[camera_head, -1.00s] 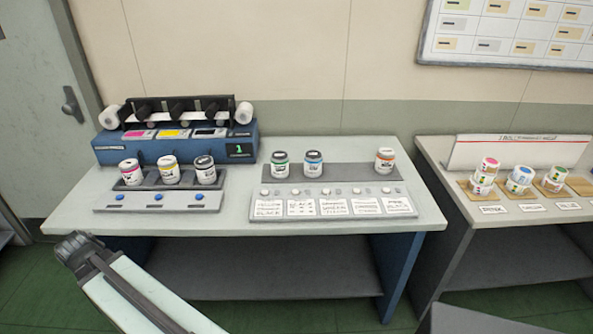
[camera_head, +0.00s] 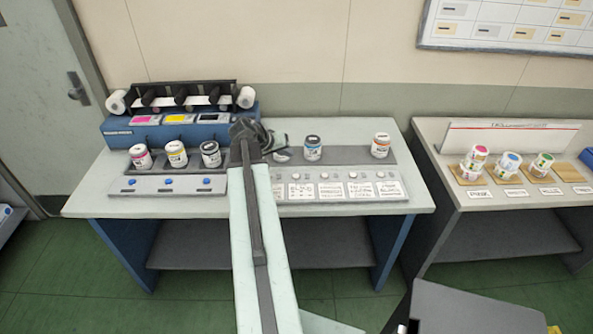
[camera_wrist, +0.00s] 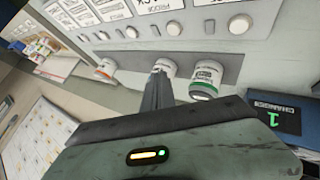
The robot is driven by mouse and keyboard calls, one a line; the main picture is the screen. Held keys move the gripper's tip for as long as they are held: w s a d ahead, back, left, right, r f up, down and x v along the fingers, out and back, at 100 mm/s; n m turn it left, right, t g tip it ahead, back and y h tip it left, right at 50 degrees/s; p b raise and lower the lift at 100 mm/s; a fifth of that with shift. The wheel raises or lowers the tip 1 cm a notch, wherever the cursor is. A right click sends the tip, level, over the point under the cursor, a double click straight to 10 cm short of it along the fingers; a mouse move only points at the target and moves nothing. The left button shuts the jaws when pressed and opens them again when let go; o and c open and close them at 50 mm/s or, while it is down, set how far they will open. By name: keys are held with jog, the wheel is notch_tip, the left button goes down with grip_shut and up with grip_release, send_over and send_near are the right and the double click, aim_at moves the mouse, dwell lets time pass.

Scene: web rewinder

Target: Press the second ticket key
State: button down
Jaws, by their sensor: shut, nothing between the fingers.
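A sloped grey panel (camera_head: 340,199) on the bench carries a row of small round white keys above printed ticket cards. The second key from the left (camera_wrist: 174,28) shows clearly in the wrist view, where the row appears upside down. My gripper (camera_wrist: 157,73) is shut and empty, its narrow fingertips pointing toward the blue-labelled jar (camera_wrist: 163,66) behind the keys. In the head view my gripper (camera_head: 282,155) is over the left part of the panel, and my arm hides the first key and card. I cannot tell its height above the panel.
A green-labelled jar (camera_wrist: 207,79) stands close to my fingers, and an orange-labelled jar (camera_head: 381,145) is farther right. The blue machine (camera_head: 125,134), with jars and blue buttons before it, is at left. A second bench (camera_head: 500,205) holds rolls at right.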

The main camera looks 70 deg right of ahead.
aim_at(294, 176)
jog(key=shift+s+d+r, duration=0.15)
jog(key=shift+s+d, duration=0.15)
jog(key=shift+s, duration=0.2)
jog(key=shift+s+d+r, duration=0.15)
jog(key=shift+s+d, duration=0.1)
jog(key=shift+s, duration=0.25)
jog(key=shift+f, duration=0.1)
notch_tip(294, 176, down, 9)
jog(key=b, duration=0.9)
jog(key=shift+r, duration=0.2)
dwell(0.6)
jog(key=shift+f, duration=0.1)
jog(key=shift+f+b, duration=0.3)
